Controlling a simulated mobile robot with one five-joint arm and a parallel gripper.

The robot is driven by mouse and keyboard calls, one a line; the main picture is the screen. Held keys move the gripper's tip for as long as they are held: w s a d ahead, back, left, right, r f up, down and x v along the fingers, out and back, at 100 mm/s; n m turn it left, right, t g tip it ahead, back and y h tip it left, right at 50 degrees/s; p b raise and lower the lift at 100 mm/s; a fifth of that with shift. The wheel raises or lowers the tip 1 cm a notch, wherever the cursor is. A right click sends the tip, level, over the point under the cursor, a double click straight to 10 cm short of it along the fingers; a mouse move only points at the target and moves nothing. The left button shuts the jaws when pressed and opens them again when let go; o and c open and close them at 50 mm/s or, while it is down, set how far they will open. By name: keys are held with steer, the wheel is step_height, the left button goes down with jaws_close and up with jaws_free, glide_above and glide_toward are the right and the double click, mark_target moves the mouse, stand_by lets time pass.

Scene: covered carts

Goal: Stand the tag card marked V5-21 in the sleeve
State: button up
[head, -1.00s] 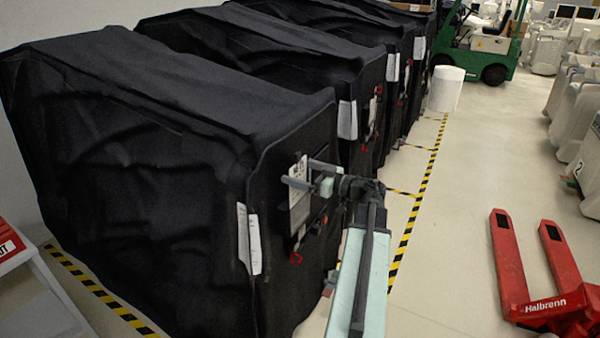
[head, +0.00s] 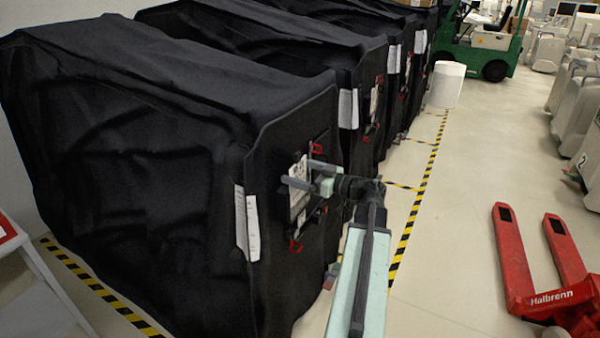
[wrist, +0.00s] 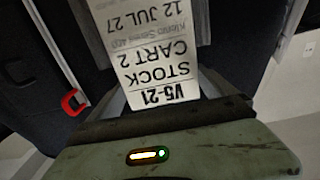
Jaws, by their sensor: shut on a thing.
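My gripper (head: 306,178) is shut on a white tag card (head: 299,193) at the front face of the nearest black-covered cart (head: 285,130). In the wrist view the card (wrist: 160,75) reads V5-21, STOCK, CART 2, upside down, and stands out from my gripper (wrist: 165,118). Its far part, with the date 12 JUL 27, looks greyer than the near part, as if behind a clear layer. The sleeve is mostly hidden by the card and gripper; I cannot tell how deep the card sits in it.
Red tabs (head: 317,148) and (head: 295,246) are on the cart front above and below my gripper. White sheets (head: 247,225) hang at the cart's corner. More covered carts stand behind. A red pallet jack (head: 540,265) is at right; the aisle floor (head: 450,220) between is clear.

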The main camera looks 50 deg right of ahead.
steer(key=shift+f, duration=0.1)
stand_by(0.3)
steer(key=shift+f+b, duration=1)
steer(key=shift+b, duration=0.1)
steer(key=o, duration=1)
steer(key=shift+c, duration=0.2)
steer(key=v, duration=0.7)
steer(key=shift+s, duration=0.4)
